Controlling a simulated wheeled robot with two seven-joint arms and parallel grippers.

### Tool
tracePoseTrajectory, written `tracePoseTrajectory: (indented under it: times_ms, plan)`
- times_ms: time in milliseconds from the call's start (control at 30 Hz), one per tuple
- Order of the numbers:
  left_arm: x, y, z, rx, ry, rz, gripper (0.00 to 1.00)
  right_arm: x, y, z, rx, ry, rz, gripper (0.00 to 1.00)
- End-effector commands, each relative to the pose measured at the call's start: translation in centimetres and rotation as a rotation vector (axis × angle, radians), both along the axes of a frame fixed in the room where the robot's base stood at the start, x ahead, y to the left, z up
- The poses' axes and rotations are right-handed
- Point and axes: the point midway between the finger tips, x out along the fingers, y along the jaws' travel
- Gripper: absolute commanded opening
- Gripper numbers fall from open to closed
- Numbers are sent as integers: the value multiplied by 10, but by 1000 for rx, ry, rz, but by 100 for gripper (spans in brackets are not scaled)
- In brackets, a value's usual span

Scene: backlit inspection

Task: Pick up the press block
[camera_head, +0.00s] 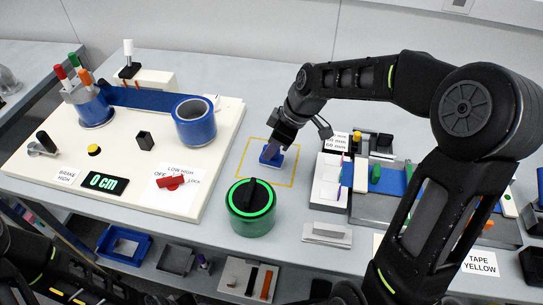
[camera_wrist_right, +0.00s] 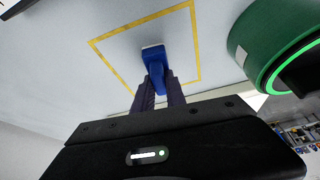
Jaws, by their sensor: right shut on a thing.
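The press block (camera_head: 271,156) is a small blue block with a pale base, inside a yellow square outline on the grey table. My right gripper (camera_head: 276,143) reaches down to it from above and is shut on its upper part. In the right wrist view the press block (camera_wrist_right: 155,62) sits between the two dark fingertips (camera_wrist_right: 158,84), over the yellow outline. I cannot tell whether its base touches the table. Part of my left arm shows at the lower left of the head view, but its gripper is not visible.
A green round device with a black knob (camera_head: 251,208) stands just in front of the outline. A white board (camera_head: 130,160) with a blue tape roll (camera_head: 195,122) lies left. A grey tray of parts (camera_head: 331,190) lies right. The table behind the outline is clear.

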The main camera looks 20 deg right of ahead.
Motion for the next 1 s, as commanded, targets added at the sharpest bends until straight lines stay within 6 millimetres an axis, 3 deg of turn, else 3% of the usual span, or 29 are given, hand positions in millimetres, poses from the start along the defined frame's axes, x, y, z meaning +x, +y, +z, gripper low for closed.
tracePoseTrajectory:
  times_ms: [467, 1000]
  plan:
    - [0, 0, -1, 0, 0, 0, 36, 1, 0, 8, -1, -4, 0, 0]
    - [0, 0, -8, 0, -1, 0, 36, 1, 0, 96, 0, -3, 0, 0]
